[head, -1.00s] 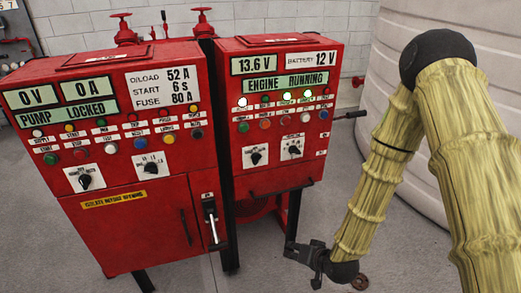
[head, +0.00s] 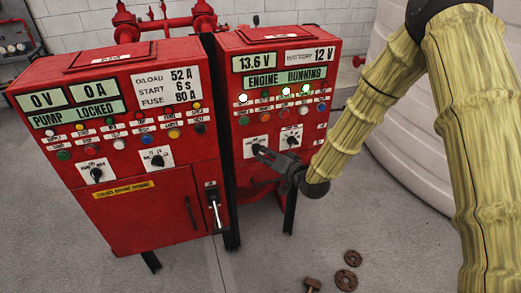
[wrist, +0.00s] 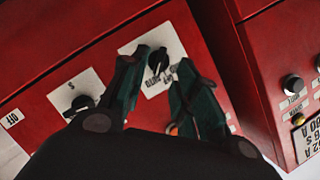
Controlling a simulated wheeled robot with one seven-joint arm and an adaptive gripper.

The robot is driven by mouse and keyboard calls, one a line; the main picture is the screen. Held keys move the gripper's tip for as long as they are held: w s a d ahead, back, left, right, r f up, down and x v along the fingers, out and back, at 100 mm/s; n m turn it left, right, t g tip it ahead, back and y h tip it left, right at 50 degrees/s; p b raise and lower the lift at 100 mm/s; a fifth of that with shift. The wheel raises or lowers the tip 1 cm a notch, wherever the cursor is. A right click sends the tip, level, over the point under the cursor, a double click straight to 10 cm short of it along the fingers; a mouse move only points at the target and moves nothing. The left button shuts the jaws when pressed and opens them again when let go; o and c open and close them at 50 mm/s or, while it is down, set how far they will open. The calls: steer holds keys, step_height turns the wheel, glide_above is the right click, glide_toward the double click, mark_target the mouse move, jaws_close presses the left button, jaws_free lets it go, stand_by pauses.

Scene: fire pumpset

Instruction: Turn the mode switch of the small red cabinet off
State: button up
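The small red cabinet (head: 275,103) stands right of the larger one; its screens read 13.6 V, 12 V and ENGINE RUNNING. Two black rotary switches on white plates sit low on its front. The left switch (wrist: 157,62) shows between my fingertips in the wrist view; in the head view my gripper mostly covers it. The right switch (head: 291,139) is clear of the fingers, and it also shows in the wrist view (wrist: 80,103). My gripper (wrist: 160,64) is open, one finger either side of the left switch. I cannot tell whether they touch it.
The larger red cabinet (head: 125,205) stands close on the left, with its own switches, lamps and a lever handle (head: 214,208). A pale ribbed tank (head: 400,150) is behind my arm. Rusty round parts (head: 347,279) lie on the floor, which is otherwise open in front.

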mark_target(261, 153)
steer(key=shift+p+x, duration=0.7)
steer(key=shift+x, duration=1.55)
steer(key=shift+c, duration=0.4)
steer(key=shift+r, duration=0.1)
jaws_close()
